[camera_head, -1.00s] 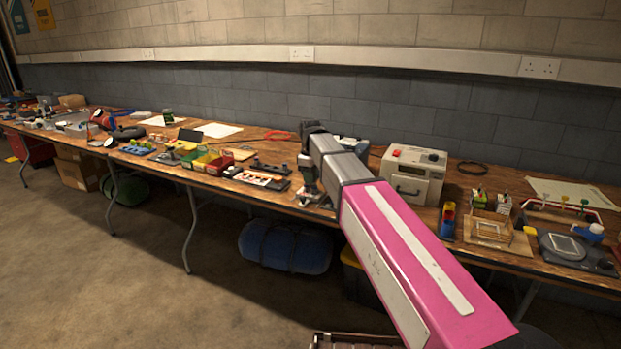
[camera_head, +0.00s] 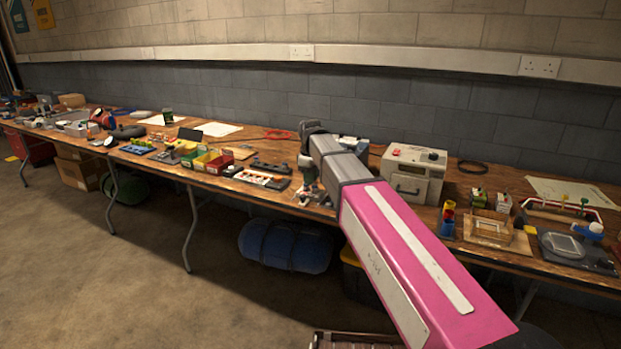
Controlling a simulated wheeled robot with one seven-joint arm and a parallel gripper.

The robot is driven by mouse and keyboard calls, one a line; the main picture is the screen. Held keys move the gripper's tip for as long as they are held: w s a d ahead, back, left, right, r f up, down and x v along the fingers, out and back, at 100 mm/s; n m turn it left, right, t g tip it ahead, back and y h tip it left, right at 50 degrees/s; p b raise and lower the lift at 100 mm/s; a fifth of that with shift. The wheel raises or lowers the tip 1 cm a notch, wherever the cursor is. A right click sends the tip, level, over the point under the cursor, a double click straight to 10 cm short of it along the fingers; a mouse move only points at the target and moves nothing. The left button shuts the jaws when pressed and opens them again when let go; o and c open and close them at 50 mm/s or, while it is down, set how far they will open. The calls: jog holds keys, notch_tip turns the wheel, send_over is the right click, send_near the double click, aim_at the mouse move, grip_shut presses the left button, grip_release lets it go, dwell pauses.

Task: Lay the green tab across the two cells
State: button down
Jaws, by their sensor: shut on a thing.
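My gripper (camera_head: 309,193) hangs low over the front edge of the bench, left of the grey and pink arm. It is small and partly dark in this view. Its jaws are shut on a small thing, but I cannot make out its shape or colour. I cannot pick out the green tab for certain. I cannot tell which things here are the two cells; two small blocks, one green-topped (camera_head: 479,198) and one white (camera_head: 503,203), stand further right.
A beige box (camera_head: 415,170) stands behind my arm to the right. A wooden frame (camera_head: 477,228) and a dark scale-like device (camera_head: 590,262) lie near the right front. Coloured bins (camera_head: 222,163) stand left of the tray. The bench's front edge is close to my gripper.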

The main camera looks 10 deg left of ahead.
jog(key=shift+f, duration=0.1)
jog(key=c, duration=1)
grip_release()
jog(key=shift+c, duration=0.2)
jog(key=shift+r, duration=3.5)
jog(key=shift+s, duration=0.1)
